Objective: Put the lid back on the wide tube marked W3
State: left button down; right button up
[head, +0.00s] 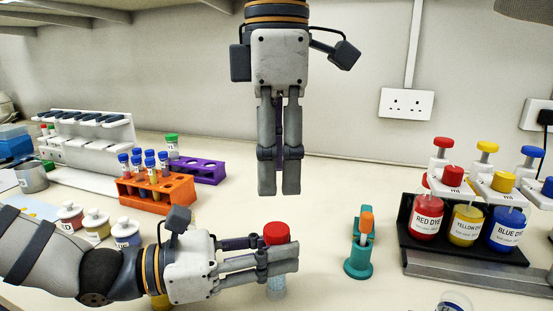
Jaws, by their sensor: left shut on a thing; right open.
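My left gripper (284,257) is shut on a clear wide tube (276,288), holding it from the left at mid-bench. A red lid (277,231) shows directly above the fingers, at the tube's top. The fingers hide the upper tube wall, so I cannot tell whether the lid is seated. No W3 mark is readable on the tube. My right gripper (279,186) hangs above and behind the red lid, fingers pointing down, open and empty, with a narrow gap between them.
An orange rack (157,193) with blue-capped tubes and a purple rack (205,172) stand at left. A teal stand (358,262) is right of the tube. Dye bottles fill a black holder (415,248) at right. A clear round vessel (453,302) is cut off at the bottom edge.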

aim_at(276, 228)
notch_tip(276, 228, down, 8)
dwell(0.7)
grip_shut()
jog(key=m, duration=0.5)
jog(key=shift+a, duration=0.1)
jog(key=shift+o, duration=0.7)
grip_release()
